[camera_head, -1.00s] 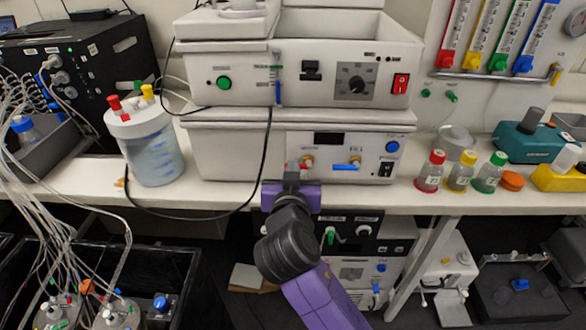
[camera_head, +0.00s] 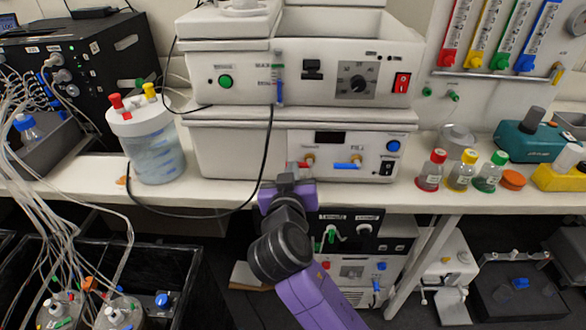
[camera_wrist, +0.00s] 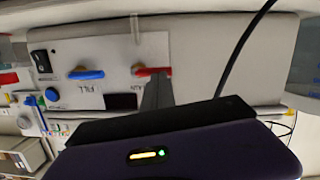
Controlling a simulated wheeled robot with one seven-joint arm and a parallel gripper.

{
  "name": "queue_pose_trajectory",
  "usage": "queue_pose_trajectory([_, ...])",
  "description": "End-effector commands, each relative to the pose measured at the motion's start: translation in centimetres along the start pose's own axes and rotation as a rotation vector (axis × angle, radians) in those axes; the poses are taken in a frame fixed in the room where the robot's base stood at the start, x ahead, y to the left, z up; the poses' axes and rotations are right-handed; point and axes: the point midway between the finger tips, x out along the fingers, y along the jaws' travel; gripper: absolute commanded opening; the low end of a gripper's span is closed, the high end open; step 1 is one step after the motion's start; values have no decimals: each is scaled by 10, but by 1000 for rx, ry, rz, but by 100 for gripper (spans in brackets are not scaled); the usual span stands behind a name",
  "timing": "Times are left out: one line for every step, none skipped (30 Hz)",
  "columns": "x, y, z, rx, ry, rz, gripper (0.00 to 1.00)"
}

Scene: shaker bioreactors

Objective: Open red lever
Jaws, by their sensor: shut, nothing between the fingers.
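The red lever (camera_wrist: 153,71) sits on a brass valve on the white front panel of the lower bench unit. In the wrist view it lies roughly level, like the blue lever (camera_wrist: 87,75) beside it. In the head view the red lever (camera_head: 298,165) is partly hidden by my gripper (camera_head: 290,172). My gripper's fingers (camera_wrist: 157,88) are shut with nothing between them. Their tips are close to the red lever, by its free end. I cannot tell whether they touch it.
A black cable (camera_head: 267,150) hangs down the panel just left of my gripper. A lidded jar (camera_head: 152,150) stands to the left on the bench. Small capped bottles (camera_head: 460,172) stand to the right.

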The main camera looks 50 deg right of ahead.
Motion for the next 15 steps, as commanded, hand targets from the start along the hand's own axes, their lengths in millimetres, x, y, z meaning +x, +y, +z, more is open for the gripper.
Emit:
queue_pose_trajectory([0,0,0,-11,0,2,0])
queue_pose_trajectory([0,0,0,-18,0,3,0])
queue_pose_trajectory([0,0,1,-27,0,6,0])
queue_pose_trajectory([0,-1,1,-35,0,7,0])
queue_pose_trajectory([0,-1,1,-42,0,9,0])
queue_pose_trajectory([0,-1,2,-53,0,12,0])
queue_pose_trajectory([1,-1,2,-63,0,14,0])
queue_pose_trajectory([1,-1,2,-73,0,16,0])
queue_pose_trajectory([1,-2,3,-89,-1,18,0])
queue_pose_trajectory([1,-2,4,-103,-1,21,0])
queue_pose_trajectory([1,-2,4,-119,-1,24,0])
queue_pose_trajectory([1,-3,5,-141,-1,29,0])
queue_pose_trajectory([1,-3,6,-160,-1,32,0])
queue_pose_trajectory([1,-3,6,-177,-1,36,0])
queue_pose_trajectory([2,-3,8,-200,-1,41,0])
